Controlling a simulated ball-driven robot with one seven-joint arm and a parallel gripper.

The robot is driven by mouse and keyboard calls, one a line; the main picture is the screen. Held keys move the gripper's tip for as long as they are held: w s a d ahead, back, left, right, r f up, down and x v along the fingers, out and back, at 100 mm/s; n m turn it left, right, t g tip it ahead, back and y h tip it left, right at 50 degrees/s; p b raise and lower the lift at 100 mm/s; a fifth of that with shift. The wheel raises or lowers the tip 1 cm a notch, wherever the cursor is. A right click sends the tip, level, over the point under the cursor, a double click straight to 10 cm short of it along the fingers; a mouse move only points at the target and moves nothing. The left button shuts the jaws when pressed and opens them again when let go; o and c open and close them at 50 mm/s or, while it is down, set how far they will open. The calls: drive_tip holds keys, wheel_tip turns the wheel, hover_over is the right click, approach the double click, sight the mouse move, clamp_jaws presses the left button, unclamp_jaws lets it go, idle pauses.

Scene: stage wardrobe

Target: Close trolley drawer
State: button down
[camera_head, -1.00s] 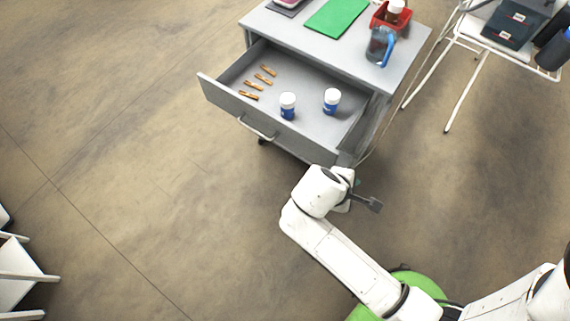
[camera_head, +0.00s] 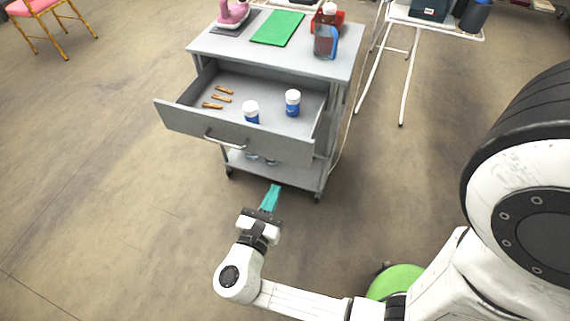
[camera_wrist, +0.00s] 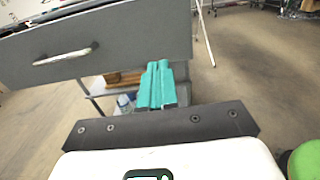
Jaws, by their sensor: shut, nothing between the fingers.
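The grey trolley (camera_head: 340,68) stands ahead with its top drawer (camera_head: 165,116) pulled well out. The drawer's bar handle (camera_head: 225,143) is on its front panel. Inside lie several wooden clothes pegs and two blue-and-white bottles, one (camera_head: 292,103) at the right and one (camera_head: 251,112) near the front. My gripper (camera_head: 273,192) is shut and empty, with teal fingers, below and in front of the drawer's right part. In the wrist view the drawer front (camera_wrist: 130,38) is close above the teal fingers (camera_wrist: 160,72), with the handle (camera_wrist: 62,57) to the left. Contact is not visible.
The trolley top holds a green mat (camera_head: 278,28), a pink iron (camera_head: 233,12), a red bin and a jug (camera_head: 325,42). A white rack (camera_head: 402,125) stands at the right. A pink chair (camera_head: 40,8) is far left. The floor left of the trolley is clear.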

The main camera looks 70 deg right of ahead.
sight(291, 154)
drive_tip(key=d, duration=1)
drive_tip(key=shift+w+d, duration=0.1)
drive_tip(key=shift+w, duration=0.05)
drive_tip(key=shift+d, duration=0.5)
drive_tip(key=d+b, duration=0.1)
drive_tip(key=d, duration=0.6)
drive_tip(key=d+b, duration=0.1)
drive_tip(key=d, duration=0.6)
drive_tip(key=d+b, duration=0.1)
drive_tip(key=d, duration=0.6)
drive_tip(key=shift+w+f, duration=0.15)
drive_tip(key=shift+w, duration=0.2)
drive_tip(key=shift+d+b, duration=0.3)
drive_tip(key=shift+d, duration=0.25)
drive_tip(key=shift+d+r, duration=0.1)
drive_tip(key=shift+r, duration=0.1)
drive_tip(key=shift+w+r, duration=0.1)
